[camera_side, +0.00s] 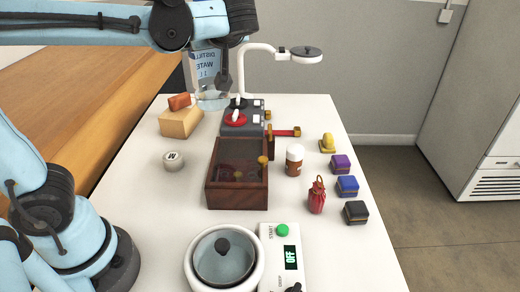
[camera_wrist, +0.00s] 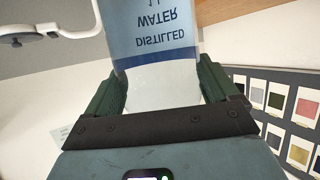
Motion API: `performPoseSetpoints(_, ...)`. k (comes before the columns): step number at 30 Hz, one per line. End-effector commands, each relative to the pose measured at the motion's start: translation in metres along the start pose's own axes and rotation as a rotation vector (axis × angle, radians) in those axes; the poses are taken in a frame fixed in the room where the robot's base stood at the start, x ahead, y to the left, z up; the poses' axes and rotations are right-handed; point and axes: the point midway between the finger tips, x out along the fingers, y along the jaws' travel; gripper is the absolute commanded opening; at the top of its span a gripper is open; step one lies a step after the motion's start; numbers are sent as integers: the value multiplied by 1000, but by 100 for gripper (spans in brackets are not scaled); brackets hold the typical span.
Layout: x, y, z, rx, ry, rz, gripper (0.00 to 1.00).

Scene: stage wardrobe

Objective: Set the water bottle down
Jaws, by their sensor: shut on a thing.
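The water bottle (camera_side: 208,72) is clear, with a pale blue label reading distilled water, and is at the back left of the table in the side view. My gripper (camera_side: 224,78) is shut on it, partly hiding it. In the wrist view the bottle (camera_wrist: 160,80) fills the space between the two dark green fingers of my gripper (camera_wrist: 162,92), and its lettering looks upside down.
A tan block (camera_side: 181,122) with an orange-red piece (camera_side: 179,101) on it and a grey switch box (camera_side: 243,129) stand close to the bottle. A lamp (camera_side: 306,54) rises behind. A wooden box (camera_side: 237,199), a cup (camera_side: 294,166) and a pot (camera_side: 197,276) stand nearer.

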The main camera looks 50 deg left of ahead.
Motion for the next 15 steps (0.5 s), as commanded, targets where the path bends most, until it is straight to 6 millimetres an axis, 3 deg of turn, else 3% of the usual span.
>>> performPoseSetpoints(1,14,-14,-11,-41,5,-102,7)
performPoseSetpoints(6,42,-58,-35,-161,6,-394,7)
performPoseSetpoints(15,58,-109,-58,-293,6,-716,7)
